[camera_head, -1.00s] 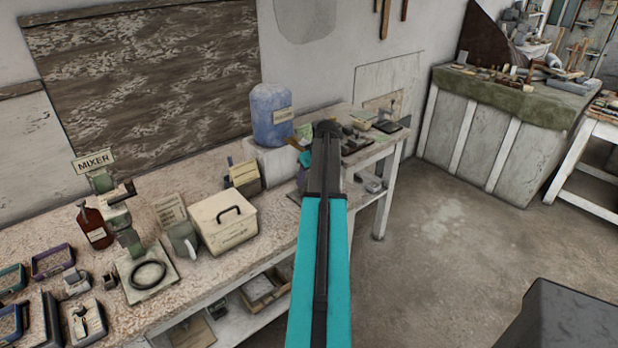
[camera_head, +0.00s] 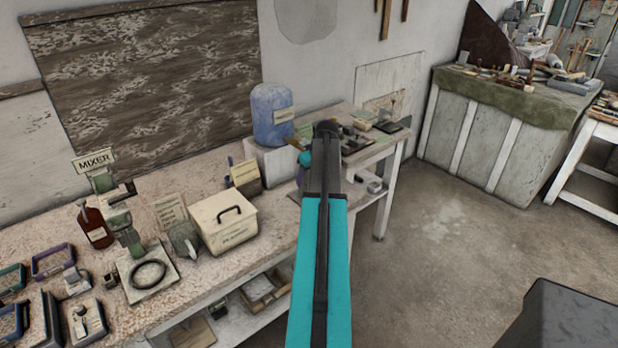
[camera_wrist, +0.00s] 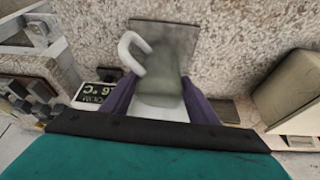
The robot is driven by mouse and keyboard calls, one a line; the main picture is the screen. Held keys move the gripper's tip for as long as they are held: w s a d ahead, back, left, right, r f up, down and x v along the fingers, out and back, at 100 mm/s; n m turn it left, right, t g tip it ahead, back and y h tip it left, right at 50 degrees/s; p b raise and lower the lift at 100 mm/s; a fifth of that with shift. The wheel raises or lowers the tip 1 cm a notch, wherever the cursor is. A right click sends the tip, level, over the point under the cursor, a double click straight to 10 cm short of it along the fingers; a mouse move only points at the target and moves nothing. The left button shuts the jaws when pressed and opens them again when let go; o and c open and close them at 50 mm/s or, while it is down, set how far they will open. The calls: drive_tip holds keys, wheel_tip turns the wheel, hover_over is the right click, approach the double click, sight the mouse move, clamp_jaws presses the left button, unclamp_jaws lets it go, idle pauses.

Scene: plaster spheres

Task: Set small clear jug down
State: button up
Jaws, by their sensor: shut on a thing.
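In the wrist view the small clear jug (camera_wrist: 168,62) is a greyish, see-through vessel with a pale loop handle on its left side. My gripper (camera_wrist: 160,92) has its purple fingers on either side of it and is shut on it. A flat square plate (camera_wrist: 150,27) shows behind the jug, above the speckled bench top. I cannot tell whether the jug touches any surface.
The head view shows a blue jar (camera_head: 272,118) on a white block, a cream lidded box (camera_head: 222,222), a grey vessel (camera_head: 184,240) and a red-brown bottle (camera_head: 95,228) on the bench. A small display (camera_wrist: 97,96) is left of my gripper in the wrist view.

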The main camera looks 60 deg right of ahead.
drive_tip(key=shift+f+b, duration=0.3)
drive_tip(key=shift+f, duration=0.3)
idle(0.3)
drive_tip(key=o, duration=1.2)
drive_tip(key=shift+r, duration=0.2)
drive_tip(key=shift+r+p, duration=0.85)
drive_tip(key=shift+r, duration=0.95)
drive_tip(key=shift+s, duration=0.2)
